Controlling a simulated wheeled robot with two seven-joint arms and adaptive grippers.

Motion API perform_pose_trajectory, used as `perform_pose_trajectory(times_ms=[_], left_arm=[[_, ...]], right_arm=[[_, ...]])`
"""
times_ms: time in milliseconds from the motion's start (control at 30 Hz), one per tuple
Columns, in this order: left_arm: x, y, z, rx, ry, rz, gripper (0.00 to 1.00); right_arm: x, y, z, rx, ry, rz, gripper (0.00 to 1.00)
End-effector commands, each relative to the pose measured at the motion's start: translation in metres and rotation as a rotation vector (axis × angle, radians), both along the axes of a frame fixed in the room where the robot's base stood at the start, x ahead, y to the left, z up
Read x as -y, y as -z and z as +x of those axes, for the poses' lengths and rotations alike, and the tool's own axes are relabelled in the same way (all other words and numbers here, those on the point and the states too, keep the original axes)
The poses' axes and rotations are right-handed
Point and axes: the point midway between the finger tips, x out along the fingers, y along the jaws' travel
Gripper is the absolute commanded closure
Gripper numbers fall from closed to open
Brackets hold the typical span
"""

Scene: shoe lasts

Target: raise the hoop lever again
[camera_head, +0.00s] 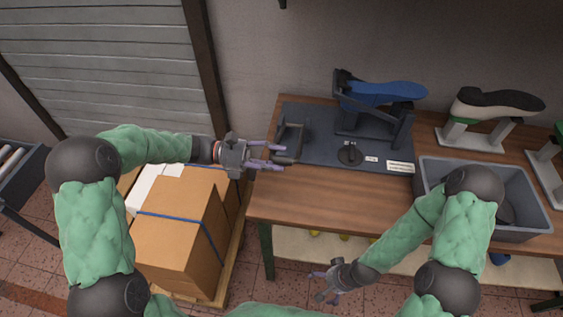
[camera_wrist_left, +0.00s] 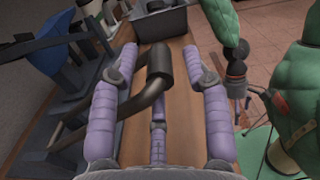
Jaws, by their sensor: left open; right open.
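The dark hoop lever (camera_head: 292,135) is on the left end of the dark base plate (camera_head: 322,152), with its thick handle at the table's left front. In the left wrist view, the lever's thick cylindrical grip (camera_wrist_left: 159,66) lies between the purple fingers, with a bent bar running to the lower left. My left gripper (camera_head: 277,155) is open around the handle; I cannot tell whether the fingers touch it. My right gripper (camera_head: 328,284) is open and empty in front of the table, below its top. A blue shoe last (camera_head: 385,91) sits on the dark stand of the device.
A grey bin (camera_head: 530,218) stands on the wooden table (camera_head: 320,203) to the right. A white-and-black last (camera_head: 497,103) on a stand is behind it. Cardboard boxes (camera_head: 180,245) are stacked left of the table. The table's front left is clear.

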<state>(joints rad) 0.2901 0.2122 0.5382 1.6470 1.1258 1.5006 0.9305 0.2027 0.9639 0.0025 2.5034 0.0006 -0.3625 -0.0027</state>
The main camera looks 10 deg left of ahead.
Motion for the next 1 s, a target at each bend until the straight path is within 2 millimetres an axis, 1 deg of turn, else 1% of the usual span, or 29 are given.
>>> perform_pose_trajectory(times_ms=[33, 100, 200, 500, 567, 600, 667, 700, 1000], left_arm=[[0.006, 0.001, -0.001, 0.001, 0.003, 0.0, 0.52], [0.011, 0.001, -0.001, 0.001, 0.002, 0.001, 0.52], [0.016, 0.0, 0.0, 0.0, 0.0, 0.0, 0.52], [0.017, 0.0, 0.0, 0.0, 0.0, 0.0, 0.52], [0.017, 0.0, 0.0, 0.0, 0.0, 0.001, 0.69], [0.017, 0.0, 0.0, 0.0, 0.0, 0.001, 0.81], [0.017, 0.0, 0.0, 0.0, 0.0, 0.001, 0.98], [0.017, 0.0, 0.0, 0.0, 0.0, 0.001, 1.0], [0.017, -0.002, 0.0, -0.006, 0.0, 0.001, 1.0]], right_arm=[[0.0, 0.003, 0.0, 0.0, 0.0, 0.0, 0.0], [0.0, 0.004, 0.0, 0.0, 0.0, 0.0, 0.0], [0.0, 0.005, 0.0, 0.0, 0.0, 0.0, 0.0], [0.0, 0.005, 0.0, 0.0, 0.0, 0.0, 0.0], [0.0, 0.005, 0.0, 0.001, 0.0, 0.0, 0.0], [0.0, 0.005, 0.0, 0.001, 0.0, 0.0, 0.0], [0.0, 0.005, 0.0, 0.0, 0.0, 0.0, 0.0], [0.0, 0.005, 0.0, 0.001, 0.0, 0.0, 0.0], [0.0, 0.001, 0.0, 0.0, 0.0, 0.0, 0.0]])
